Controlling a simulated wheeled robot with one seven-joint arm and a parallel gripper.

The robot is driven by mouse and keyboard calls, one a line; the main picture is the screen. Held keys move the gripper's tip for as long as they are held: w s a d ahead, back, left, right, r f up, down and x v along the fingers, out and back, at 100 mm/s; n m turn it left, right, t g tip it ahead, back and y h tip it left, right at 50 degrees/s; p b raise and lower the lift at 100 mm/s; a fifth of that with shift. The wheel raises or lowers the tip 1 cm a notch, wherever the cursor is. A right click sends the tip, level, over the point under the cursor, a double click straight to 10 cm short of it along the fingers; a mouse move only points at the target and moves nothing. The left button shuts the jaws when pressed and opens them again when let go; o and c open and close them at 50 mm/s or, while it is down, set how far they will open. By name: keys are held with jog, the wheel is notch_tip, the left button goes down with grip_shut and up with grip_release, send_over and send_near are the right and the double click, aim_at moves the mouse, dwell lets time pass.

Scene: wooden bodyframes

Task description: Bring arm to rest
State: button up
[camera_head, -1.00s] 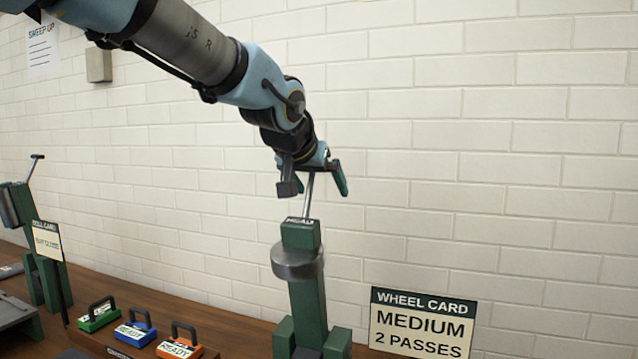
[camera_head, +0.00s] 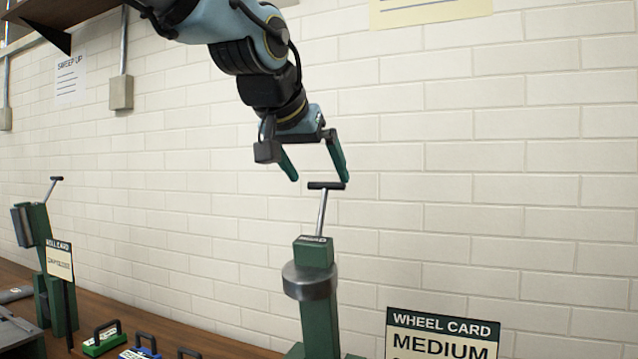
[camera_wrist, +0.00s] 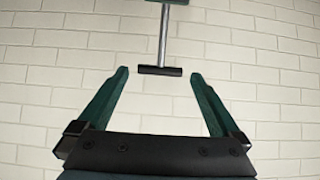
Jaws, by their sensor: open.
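My gripper (camera_head: 318,180) is open and empty, with its two green fingers spread apart. It hangs from my arm in front of the white brick wall, just above a lever with a black T-handle (camera_head: 326,186). The lever rises from a green post (camera_head: 318,320) with a round metal collar. In the wrist view the T-handle (camera_wrist: 159,71) lies just beyond and between the fingertips (camera_wrist: 157,72), apart from both. In the head view the right fingertip appears close to the handle's right end.
A wheel card (camera_head: 441,334) stands right of the post. At left, a second green stand (camera_head: 42,240) with a lever and a small card (camera_head: 59,261) stands on the wooden bench (camera_head: 190,325). Green (camera_head: 102,340) and blue (camera_head: 140,352) handled blocks sit between. Space above the bench is open.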

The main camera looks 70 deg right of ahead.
dwell(0.5)
jog(key=w+a+f+n+t+y, duration=0.15)
jog(key=w+a+f, duration=0.3)
jog(key=w, duration=0.55)
jog(key=w+a+f+n+t+y, duration=0.15)
jog(key=w+a+f, duration=0.3)
jog(key=w, duration=0.45)
jog(key=w+a+f+n+t+y, duration=0.1)
jog(key=w+a+f+n, duration=0.25)
jog(key=w+f, duration=0.45)
jog(key=w+a+f+n+y, duration=0.2)
jog(key=w+a+f, duration=0.1)
jog(key=w+a, duration=0.65)
jog(key=w+a+f+n+y, duration=0.15)
jog(key=a+f, duration=0.25)
jog(key=a, duration=0.7)
jog(key=w+a+f+n+y, duration=0.1)
jog(key=w+a+f+n, duration=0.3)
jog(key=a, duration=0.7)
jog(key=s+a+f+n+g+y, duration=0.1)
jog(key=s+a+f, duration=0.2)
jog(key=a, duration=0.5)
jog(key=s+a+f+n, duration=0.2)
jog(key=s+a+f, duration=0.2)
jog(key=a, duration=0.4)
jog(key=shift+g+y, duration=0.35)
jog(key=shift+g, duration=0.05)
